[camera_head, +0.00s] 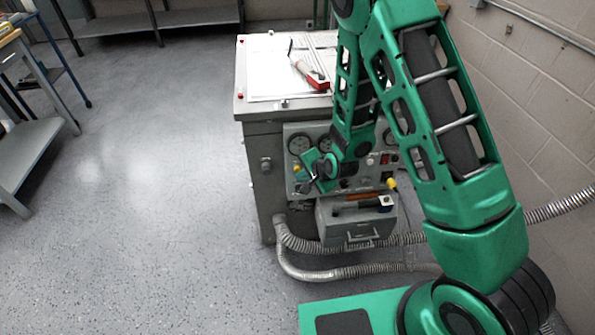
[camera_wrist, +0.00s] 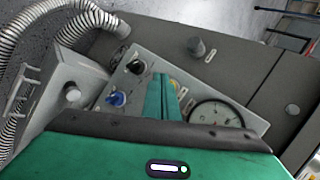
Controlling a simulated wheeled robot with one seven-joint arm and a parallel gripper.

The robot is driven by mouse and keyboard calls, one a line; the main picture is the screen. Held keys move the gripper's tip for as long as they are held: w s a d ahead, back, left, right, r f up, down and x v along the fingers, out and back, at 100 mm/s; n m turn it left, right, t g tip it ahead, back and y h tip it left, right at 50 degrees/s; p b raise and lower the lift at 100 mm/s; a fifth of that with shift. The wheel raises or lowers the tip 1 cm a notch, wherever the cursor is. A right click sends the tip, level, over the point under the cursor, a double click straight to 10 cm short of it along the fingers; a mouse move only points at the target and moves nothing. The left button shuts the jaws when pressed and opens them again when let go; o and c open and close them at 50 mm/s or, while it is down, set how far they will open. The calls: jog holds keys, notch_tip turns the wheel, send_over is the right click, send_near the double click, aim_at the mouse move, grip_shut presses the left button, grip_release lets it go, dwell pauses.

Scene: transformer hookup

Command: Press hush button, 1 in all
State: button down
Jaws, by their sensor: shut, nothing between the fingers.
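The transformer's grey control panel (camera_head: 295,185) is on the cabinet's front, with dials and small controls. A yellow control (camera_head: 297,168) shows at its left, and a red one (camera_head: 384,158) at its right. I cannot read any label that marks the hush button. My gripper (camera_head: 304,186) is shut and empty, close in front of the panel's left part. In the wrist view, the green fingers (camera_wrist: 164,76) point at the panel between a dial (camera_wrist: 215,114) and a blue knob (camera_wrist: 116,98). The fingers hide part of the panel; contact cannot be told.
A drawer-like grey box (camera_head: 345,228) with tools on top juts out below the panel. Ribbed conduits (camera_head: 330,272) run along the floor. Papers and a red-handled tool (camera_head: 311,74) lie on the cabinet top. The wall is close at right; the floor at left is clear.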

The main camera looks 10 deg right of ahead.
jog(key=shift+s, duration=0.1)
jog(key=shift+s+r, duration=0.25)
jog(key=shift+s, duration=0.95)
jog(key=shift+s+r, duration=0.2)
jog(key=shift+s, duration=1)
jog(key=s+d+r+n+g+h, duration=0.2)
jog(key=s+d+r, duration=0.1)
jog(key=d+r, duration=0.6)
jog(key=s+d+r+n+g+h, duration=0.15)
jog(key=s+d+r, duration=0.25)
jog(key=d+r, duration=0.55)
jog(key=s+d+r+g, duration=0.1)
jog(key=s+d+r, duration=0.2)
jog(key=s, duration=0.5)
jog(key=s+d+r+n+g, duration=0.1)
jog(key=s+d+r, duration=0.2)
jog(key=s, duration=0.5)
jog(key=s+d+r+g, duration=0.1)
jog(key=s+d+r, duration=0.3)
jog(key=s, duration=0.4)
jog(key=shift+s+d+g, duration=0.2)
jog(key=shift+d+g, duration=0.15)
jog(key=shift+d, duration=0.25)
jog(key=shift+r+n, duration=0.1)
jog(key=shift+n, duration=0.15)
